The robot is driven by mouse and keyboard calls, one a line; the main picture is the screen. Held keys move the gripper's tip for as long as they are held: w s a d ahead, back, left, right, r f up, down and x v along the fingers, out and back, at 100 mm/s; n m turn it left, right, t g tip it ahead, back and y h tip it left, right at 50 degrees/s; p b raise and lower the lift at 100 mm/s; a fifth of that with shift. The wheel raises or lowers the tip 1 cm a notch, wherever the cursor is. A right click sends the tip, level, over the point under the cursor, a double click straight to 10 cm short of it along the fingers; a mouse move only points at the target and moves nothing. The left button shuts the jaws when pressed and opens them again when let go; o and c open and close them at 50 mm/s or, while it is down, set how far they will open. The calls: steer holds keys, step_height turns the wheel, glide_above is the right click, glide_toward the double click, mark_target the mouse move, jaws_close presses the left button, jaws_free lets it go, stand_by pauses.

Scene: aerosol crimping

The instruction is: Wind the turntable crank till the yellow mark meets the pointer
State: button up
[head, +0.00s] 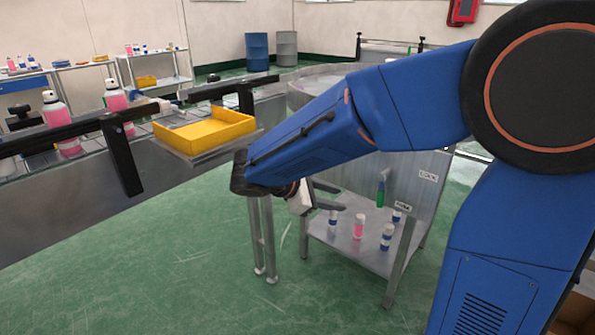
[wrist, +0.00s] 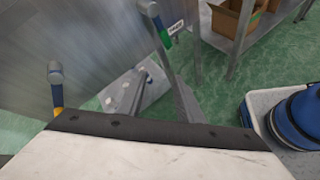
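My gripper (head: 338,198) is in front of a grey steel panel (head: 408,172), with its two dark fingers apart and nothing seen between them. A green-handled crank or lever (head: 380,193) hangs on that panel, right of the fingers and apart from them. In the wrist view the green handle (wrist: 165,40) has a grey end and is near the top. I cannot tell which one is the turntable crank. A round steel rim (head: 300,88), perhaps the turntable, is partly hidden by my arm. I cannot make out the yellow mark or pointer.
Below the panel, a shelf (head: 340,240) holds several small pink or white-and-blue cans. A yellow tray (head: 205,130) sits by the conveyor with black rails (head: 70,130) at left. Green floor is open in front. A cardboard box (wrist: 232,18) shows in the wrist view.

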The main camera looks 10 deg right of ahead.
steer(key=w+a+f+n+t+h, duration=0.15)
steer(key=w+a+n+t, duration=0.3)
steer(key=a, duration=0.45)
steer(key=w+a+n+t+h, duration=0.2)
steer(key=w+a+n+t, duration=0.3)
steer(key=a, duration=0.4)
steer(key=shift+n+g, duration=0.25)
steer(key=shift+g, duration=0.5)
steer(key=x, duration=1.1)
steer(key=w+x, duration=0.1)
steer(key=x, duration=0.5)
steer(key=shift+a+f, duration=0.1)
steer(key=shift+f, duration=0.25)
jaws_close()
